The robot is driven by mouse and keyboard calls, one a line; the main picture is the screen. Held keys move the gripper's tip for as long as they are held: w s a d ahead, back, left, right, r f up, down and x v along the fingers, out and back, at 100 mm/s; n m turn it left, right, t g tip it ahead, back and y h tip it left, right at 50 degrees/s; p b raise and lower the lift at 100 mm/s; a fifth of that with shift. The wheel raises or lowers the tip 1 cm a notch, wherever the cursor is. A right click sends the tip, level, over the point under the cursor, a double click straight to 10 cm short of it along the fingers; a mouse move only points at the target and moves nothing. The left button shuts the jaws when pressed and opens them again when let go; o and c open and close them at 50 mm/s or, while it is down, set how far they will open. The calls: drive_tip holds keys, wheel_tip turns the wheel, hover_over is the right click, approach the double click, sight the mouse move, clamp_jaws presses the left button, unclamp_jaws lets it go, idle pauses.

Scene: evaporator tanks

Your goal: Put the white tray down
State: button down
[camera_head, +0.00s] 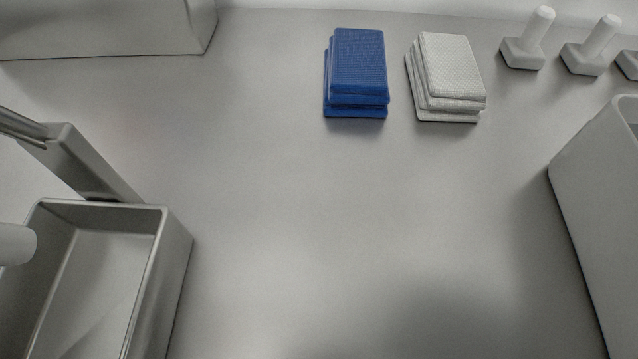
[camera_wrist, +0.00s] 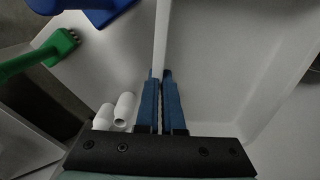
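The white tray (camera_wrist: 225,60) fills the right half of the wrist view. I look into its inside, with a raised side wall along its right. My gripper (camera_wrist: 161,75) has blue fingers set close together on either side of the tray's thin white rim, which runs up between them. It is shut on that rim. The underside of the tray and what lies beneath it are hidden. My gripper does not show in the head view, and I cannot make out the held tray there.
In the wrist view, a green brush (camera_wrist: 45,55), a blue object (camera_wrist: 95,8) and white bottle-like pieces (camera_wrist: 124,108) lie left. In the head view, blue cloths (camera_head: 357,70), white cloths (camera_head: 447,75), a metal basin (camera_head: 178,260) and a pale bin (camera_head: 595,190) surround a clear middle.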

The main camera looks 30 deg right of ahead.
drive_tip(key=s+d+f+m, duration=0.3)
drive_tip(key=s+m, duration=0.3)
drive_tip(key=s, duration=0.3)
drive_tip(key=shift+s, duration=0.1)
wheel_tip(320, 180, down, 18)
drive_tip(key=b, duration=1)
drive_tip(key=shift+f, duration=0.1)
drive_tip(key=c, duration=1.5)
unclamp_jaws()
drive_tip(key=o, duration=0.5)
drive_tip(key=shift+c, duration=0.2)
